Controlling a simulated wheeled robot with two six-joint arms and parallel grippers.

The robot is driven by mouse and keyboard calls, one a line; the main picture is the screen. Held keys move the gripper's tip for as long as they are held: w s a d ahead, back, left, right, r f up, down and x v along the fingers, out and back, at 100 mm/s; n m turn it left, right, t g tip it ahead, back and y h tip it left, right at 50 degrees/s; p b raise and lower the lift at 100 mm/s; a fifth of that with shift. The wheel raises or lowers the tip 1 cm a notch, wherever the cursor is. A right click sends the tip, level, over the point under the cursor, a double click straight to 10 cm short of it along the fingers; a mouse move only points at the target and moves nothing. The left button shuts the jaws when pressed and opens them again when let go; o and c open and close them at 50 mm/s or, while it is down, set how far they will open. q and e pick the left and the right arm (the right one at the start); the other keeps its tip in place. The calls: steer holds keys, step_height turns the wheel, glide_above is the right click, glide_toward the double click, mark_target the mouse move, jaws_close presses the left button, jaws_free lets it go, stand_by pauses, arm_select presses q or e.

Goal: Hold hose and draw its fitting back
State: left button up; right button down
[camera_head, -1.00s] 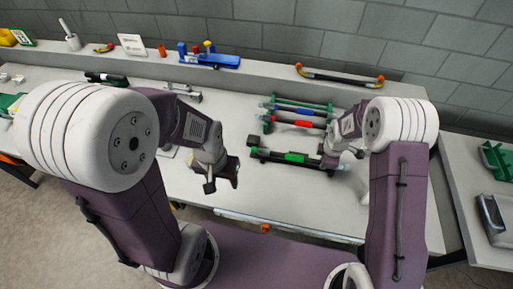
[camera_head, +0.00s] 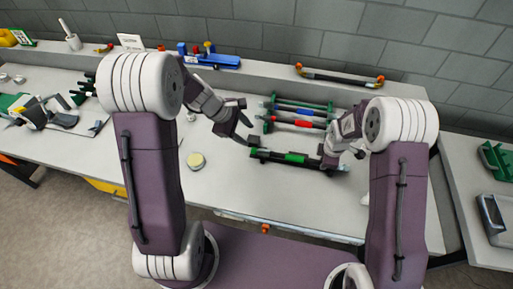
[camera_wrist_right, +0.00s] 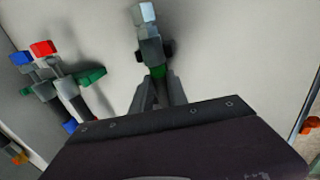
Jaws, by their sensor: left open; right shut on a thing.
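A dark hose with a green band (camera_head: 296,158) lies at the front of the row of hoses on the table. My right gripper (camera_head: 331,160) is at its right end, shut on it. In the right wrist view the fingers of my right gripper (camera_wrist_right: 158,92) close around a piece with a green part and a grey and white end (camera_wrist_right: 148,32). My left gripper (camera_head: 247,131) is open and empty, just above and left of the hose's left end, apart from it. The exact grip on the fitting is partly hidden by the right gripper.
Behind the held hose lie a red-banded hose (camera_head: 305,123) and a blue-banded hose (camera_head: 302,111) on green supports. An orange-ended bar (camera_head: 340,76) and a blue tool (camera_head: 212,60) are on the back ledge. A round yellowish disc (camera_head: 196,161) lies on clear table at left.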

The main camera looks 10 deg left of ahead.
mark_target(256, 149)
arm_select(q)
steer(key=shift+n, duration=0.3)
steer(key=x, duration=0.4)
steer(key=a+f+x, duration=0.1)
steer(key=x, duration=0.3)
steer(key=s+a+x, duration=0.1)
steer(key=x, duration=0.4)
steer(key=shift+a+f, duration=0.1)
steer(key=shift+a, duration=0.1)
jaws_close()
